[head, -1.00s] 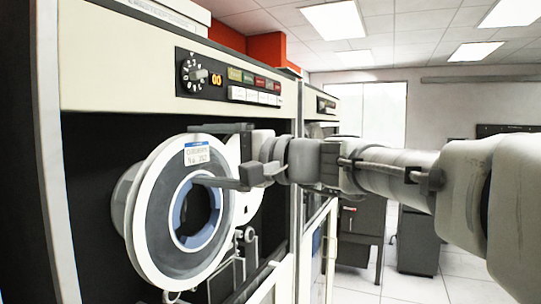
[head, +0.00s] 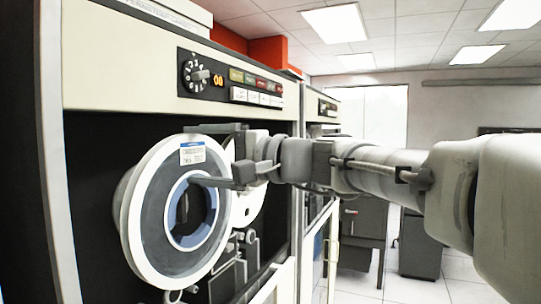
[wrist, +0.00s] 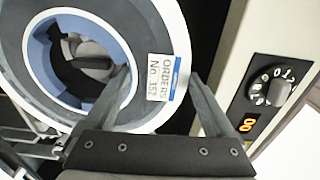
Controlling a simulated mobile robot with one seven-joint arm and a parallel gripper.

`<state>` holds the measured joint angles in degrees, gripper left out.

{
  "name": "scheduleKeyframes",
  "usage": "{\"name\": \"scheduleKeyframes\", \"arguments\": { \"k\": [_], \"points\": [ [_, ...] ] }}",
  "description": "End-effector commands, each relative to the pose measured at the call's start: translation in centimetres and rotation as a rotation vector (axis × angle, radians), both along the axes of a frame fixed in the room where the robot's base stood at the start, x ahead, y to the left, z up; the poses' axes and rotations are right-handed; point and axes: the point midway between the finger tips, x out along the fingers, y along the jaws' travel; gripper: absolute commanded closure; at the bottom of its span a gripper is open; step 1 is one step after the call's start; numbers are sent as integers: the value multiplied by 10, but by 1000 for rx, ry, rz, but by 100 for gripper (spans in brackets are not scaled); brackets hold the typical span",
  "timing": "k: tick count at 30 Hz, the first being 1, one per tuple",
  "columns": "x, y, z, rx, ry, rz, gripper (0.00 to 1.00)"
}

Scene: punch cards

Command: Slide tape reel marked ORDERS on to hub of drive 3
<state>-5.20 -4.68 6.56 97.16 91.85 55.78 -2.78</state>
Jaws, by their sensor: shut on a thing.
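The tape reel (head: 150,235) is grey with white rims and a blue inner ring. In the wrist view the reel (wrist: 140,22) carries a label reading ORDERS No. 352. My gripper (head: 190,155) is shut on the reel's ring, one finger in its centre opening and one outside its rim; the wrist view shows the gripper (wrist: 160,82) straddling the label. The reel stands upright before the drive's dark front. The grey hub (wrist: 92,55) shows through the opening, apparently off-centre; its contact with the reel is hidden.
The drive's cream panel (head: 120,65) has a dial (head: 197,75), an orange display and several buttons above the reel. A pale rounded part (head: 250,200) sits behind the reel at right. Metal rollers and guides (head: 238,255) lie below. Open floor (head: 370,288) is at right.

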Motion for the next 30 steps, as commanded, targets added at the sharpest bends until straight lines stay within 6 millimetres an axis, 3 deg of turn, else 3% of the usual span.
{"name": "scheduleKeyframes", "arguments": {
  "k": [30],
  "points": [
    [12, 31, 2, 3, -2, 2, 100]
  ]
}}
